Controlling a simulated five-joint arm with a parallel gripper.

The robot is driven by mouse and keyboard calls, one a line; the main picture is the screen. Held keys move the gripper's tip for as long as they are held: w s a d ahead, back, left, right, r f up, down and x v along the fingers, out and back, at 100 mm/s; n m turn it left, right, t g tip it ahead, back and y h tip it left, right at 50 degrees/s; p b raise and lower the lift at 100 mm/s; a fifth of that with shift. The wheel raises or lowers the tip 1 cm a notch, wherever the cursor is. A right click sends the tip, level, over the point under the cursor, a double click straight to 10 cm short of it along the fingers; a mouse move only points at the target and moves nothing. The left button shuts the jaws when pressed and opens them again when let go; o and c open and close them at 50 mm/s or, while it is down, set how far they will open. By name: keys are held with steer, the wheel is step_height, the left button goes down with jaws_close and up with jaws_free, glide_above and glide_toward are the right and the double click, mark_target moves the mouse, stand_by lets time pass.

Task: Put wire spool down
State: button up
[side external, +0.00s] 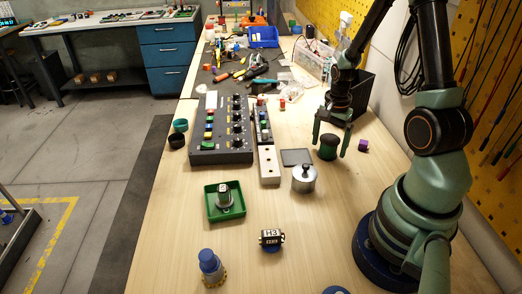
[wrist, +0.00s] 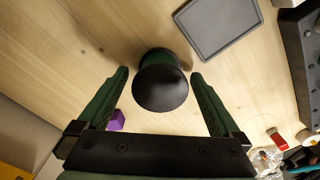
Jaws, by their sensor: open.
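The wire spool (side external: 328,147) has dark end flanges and green winding. It stands upright on the wooden bench, right of a flat dark grey pad. My gripper (side external: 330,147) is over it, with one finger on each side. In the wrist view the spool (wrist: 160,84) shows from above, its black top flange hiding most of the winding. The open fingers of my gripper (wrist: 158,82) stand apart from it, with a gap on both sides.
A dark grey square pad (side external: 297,157) lies left of the spool, and a purple block (side external: 363,145) lies to its right. A silver lidded pot (side external: 304,178) stands in front. A button box (side external: 222,130) and a green tray (side external: 211,210) are farther left.

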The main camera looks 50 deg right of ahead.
mark_target(330, 139)
step_height(330, 139, up, 12)
steer(key=a+r+n+t, duration=0.2)
steer(key=a+r+n, duration=0.3)
steer(key=a+n, duration=0.4)
steer(key=w+a+r+n+t, duration=0.1)
steer(key=a+r+n+t, duration=0.2)
steer(key=a+r+n, duration=0.3)
steer(key=a+n, duration=0.3)
steer(key=a, duration=0.1)
steer(key=shift+w+a+r+t, duration=0.15)
steer(key=shift+a+r+t, duration=0.05)
steer(key=shift+t, duration=0.1)
stand_by(0.4)
